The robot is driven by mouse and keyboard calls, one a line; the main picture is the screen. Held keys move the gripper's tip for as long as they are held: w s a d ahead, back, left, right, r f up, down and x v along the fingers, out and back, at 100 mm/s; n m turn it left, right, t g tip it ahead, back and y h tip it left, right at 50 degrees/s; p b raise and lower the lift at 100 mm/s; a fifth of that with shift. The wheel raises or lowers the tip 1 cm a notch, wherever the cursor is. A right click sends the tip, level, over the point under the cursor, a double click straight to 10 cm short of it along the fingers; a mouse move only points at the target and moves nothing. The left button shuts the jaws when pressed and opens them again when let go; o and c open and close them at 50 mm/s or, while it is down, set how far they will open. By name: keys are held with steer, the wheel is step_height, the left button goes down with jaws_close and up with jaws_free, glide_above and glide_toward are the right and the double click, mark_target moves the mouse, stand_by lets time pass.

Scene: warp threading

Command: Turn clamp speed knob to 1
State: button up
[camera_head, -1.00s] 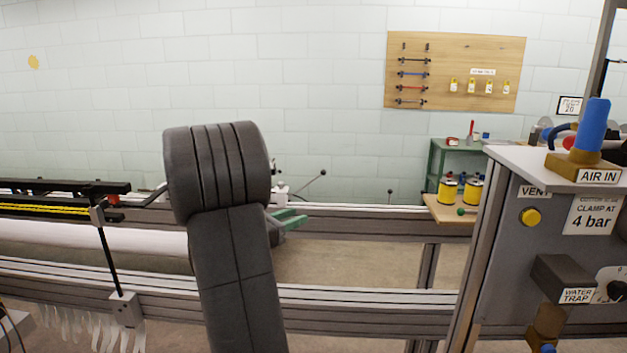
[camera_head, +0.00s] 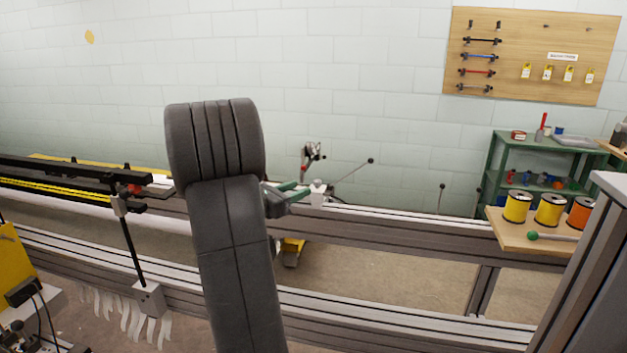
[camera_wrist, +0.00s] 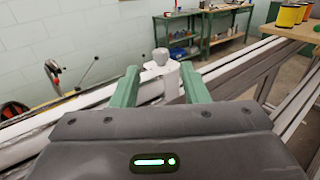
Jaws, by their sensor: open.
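My gripper (camera_wrist: 160,85) shows in the wrist view with its two green fingers spread and a gap between them. A small whitish block with a rounded top (camera_wrist: 163,75) appears between and beyond the fingers, on the rail; I cannot tell whether they touch it. In the head view my gripper (camera_head: 287,194) is partly hidden behind my dark arm. The pale block (camera_head: 319,192) with a thin ball-ended lever beside it is just right of the fingers. I see no label or scale that identifies the clamp speed knob.
Long metal rails (camera_head: 400,229) cross the view. A wooden shelf (camera_head: 500,229) with several thread spools is at the right, before a green rack (camera_head: 497,150). A grey panel edge (camera_head: 600,270) stands at the far right. A black bar with yellow threads (camera_head: 70,190) is at the left.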

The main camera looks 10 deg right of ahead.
mark_target(318, 180)
steer(key=p+x, duration=0.1)
steer(key=x, duration=0.7)
steer(key=shift+d, duration=0.1)
steer(key=shift+c, duration=0.2)
jaws_close()
steer(key=shift+f+t+b, duration=0.15)
steer(key=shift+t+b, duration=0.15)
steer(key=shift+b, duration=0.45)
